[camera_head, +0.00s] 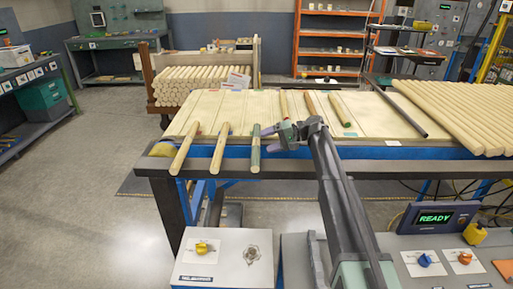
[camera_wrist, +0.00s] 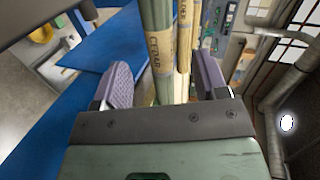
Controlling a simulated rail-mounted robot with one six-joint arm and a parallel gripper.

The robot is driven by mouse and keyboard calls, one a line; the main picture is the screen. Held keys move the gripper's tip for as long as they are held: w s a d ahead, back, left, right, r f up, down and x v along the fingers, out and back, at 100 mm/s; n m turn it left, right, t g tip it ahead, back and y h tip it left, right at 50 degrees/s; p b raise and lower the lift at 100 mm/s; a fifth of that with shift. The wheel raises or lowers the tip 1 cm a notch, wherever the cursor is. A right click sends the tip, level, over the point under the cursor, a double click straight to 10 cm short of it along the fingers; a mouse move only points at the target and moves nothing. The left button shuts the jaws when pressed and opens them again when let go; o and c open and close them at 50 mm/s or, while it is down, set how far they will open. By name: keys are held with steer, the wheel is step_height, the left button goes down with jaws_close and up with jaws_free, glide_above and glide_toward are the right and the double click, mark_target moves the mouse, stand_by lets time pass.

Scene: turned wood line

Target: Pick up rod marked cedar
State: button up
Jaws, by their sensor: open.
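The rod marked cedar (camera_wrist: 156,55) shows in the wrist view, with a green upper part and a tan label reading CEDAR. It runs lengthwise between the two purple finger pads of my gripper (camera_wrist: 164,72), nearer the left pad, with gaps visible on both sides. A second rod, with a label that seems to read ALDER (camera_wrist: 184,35), lies just right of it. In the head view my gripper (camera_head: 279,136) is open beside a green-marked rod (camera_head: 256,150) that overhangs the table's front edge. I cannot read labels there.
Two more rods (camera_head: 183,148) (camera_head: 220,147) overhang the front edge to the left. Several short rods lie further back on the pale slatted table (camera_head: 208,106). A dark bar (camera_head: 395,105) and a row of long rods (camera_head: 455,108) are at the right.

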mark_target(257, 144)
steer(key=b+x, duration=0.1)
steer(key=x, duration=0.4)
steer(key=shift+b, duration=0.3)
steer(key=shift+c, duration=0.3)
steer(key=c, duration=1)
